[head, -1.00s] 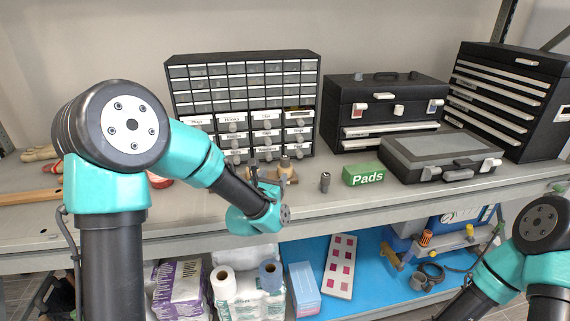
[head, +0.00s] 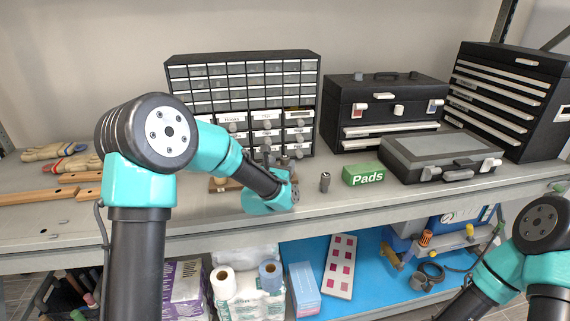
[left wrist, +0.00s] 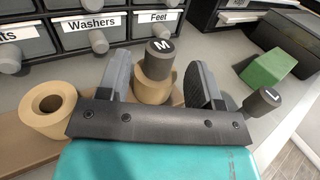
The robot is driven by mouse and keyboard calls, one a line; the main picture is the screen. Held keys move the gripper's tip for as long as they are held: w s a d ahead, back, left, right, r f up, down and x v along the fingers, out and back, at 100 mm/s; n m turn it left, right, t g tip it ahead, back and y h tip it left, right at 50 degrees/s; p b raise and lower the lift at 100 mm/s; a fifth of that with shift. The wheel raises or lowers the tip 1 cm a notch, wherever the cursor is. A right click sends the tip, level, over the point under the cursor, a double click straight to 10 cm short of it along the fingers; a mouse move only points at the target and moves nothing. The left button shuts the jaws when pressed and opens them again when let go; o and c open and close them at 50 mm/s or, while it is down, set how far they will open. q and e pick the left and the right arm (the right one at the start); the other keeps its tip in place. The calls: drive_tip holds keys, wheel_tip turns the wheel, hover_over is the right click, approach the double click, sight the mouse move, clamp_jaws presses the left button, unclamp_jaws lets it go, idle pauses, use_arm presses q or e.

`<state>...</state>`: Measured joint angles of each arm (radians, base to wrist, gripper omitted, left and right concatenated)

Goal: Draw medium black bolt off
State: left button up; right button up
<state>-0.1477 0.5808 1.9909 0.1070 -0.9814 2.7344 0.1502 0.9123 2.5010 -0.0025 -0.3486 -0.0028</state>
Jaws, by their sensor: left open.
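The medium black bolt (left wrist: 160,58), marked M, stands upright in a tan wooden socket (left wrist: 150,88) in the left wrist view. My left gripper (left wrist: 161,76) is open, with one finger on each side of the bolt and socket and gaps visible between. In the head view my left gripper (head: 274,160) is over the bench in front of the drawer cabinet, and my arm hides most of the holder. An empty tan socket (left wrist: 48,108) stands to the left. A black bolt marked L (left wrist: 263,101) stands to the right, also in the head view (head: 325,181). My right gripper is out of view.
The small-drawer cabinet (head: 243,98) stands close behind the gripper. A green Pads box (head: 364,174), a grey case (head: 440,155) and black toolboxes stand to the right. Gloves and wooden-handled tools (head: 60,165) lie at the left. The bench front is mostly clear.

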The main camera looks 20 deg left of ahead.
sight(285, 156)
use_arm(q)
drive_tip(key=shift+w+d, duration=0.15)
drive_tip(key=shift+w, duration=1.7)
drive_tip(key=shift+c, duration=0.2)
drive_tip(key=c, duration=1)
drive_tip(key=shift+r, duration=0.5)
wheel_tip(285, 156, up, 3)
drive_tip(key=shift+f, duration=0.1)
drive_tip(key=s+d+r, duration=0.1)
drive_tip(key=s+d, duration=0.3)
drive_tip(key=s, duration=1.1)
drive_tip(key=shift+s+d, duration=0.15)
drive_tip(key=shift+s, duration=0.1)
drive_tip(key=shift+r, duration=0.2)
